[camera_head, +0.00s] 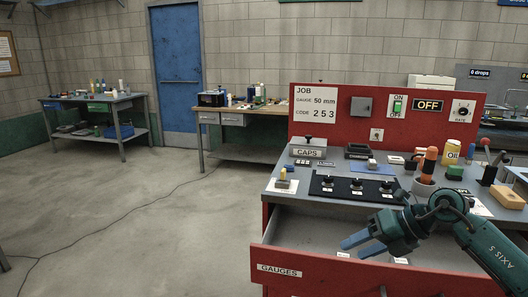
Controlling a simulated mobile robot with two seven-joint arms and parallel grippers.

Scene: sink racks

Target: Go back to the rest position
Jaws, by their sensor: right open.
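My right arm (490,252) comes in from the lower right, dark teal. My right gripper (352,247) has two blue fingers, apart, with nothing seen between them. It hangs over the open drawer labelled GAUGES (279,268), in front of the workbench top. The drawer's visible floor looks mostly bare, with small white labels near the fingers. The arm hides the right part of the drawer. My left gripper is not in view.
The workbench (283,204) has a red back panel (350,97) with switches. On it are a black mat with several dark knobbed pieces (357,185), a CAPS box (307,150), an orange-handled tool (429,160) and a yellow block (508,197). Open floor (150,215) lies left.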

